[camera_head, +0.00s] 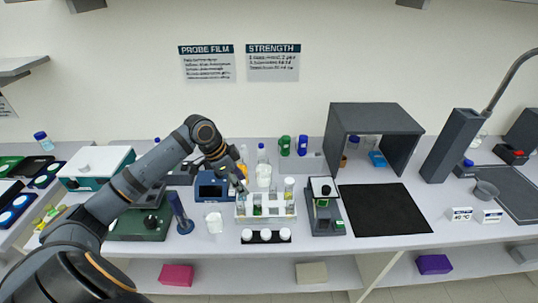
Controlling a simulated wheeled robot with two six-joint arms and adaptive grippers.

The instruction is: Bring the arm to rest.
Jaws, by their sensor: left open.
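My left arm comes in from the lower left and reaches over the bench (400,256). Its elbow is bent high near the wall side. My left gripper (238,178) points down and right, just behind and above a white rack (265,216) that holds several tubes and bottles. It is open, and I see nothing held in it. Whether its fingertips touch anything near the rack cannot be told at this size. My right gripper is not in view.
A blue-grey instrument (208,190) and a white beaker (214,222) stand close to the gripper. A dark device (325,206) is right of the rack. A black mat (386,209) lies clear before a grey open box (374,117). A clear bottle (263,170) stands behind the rack.

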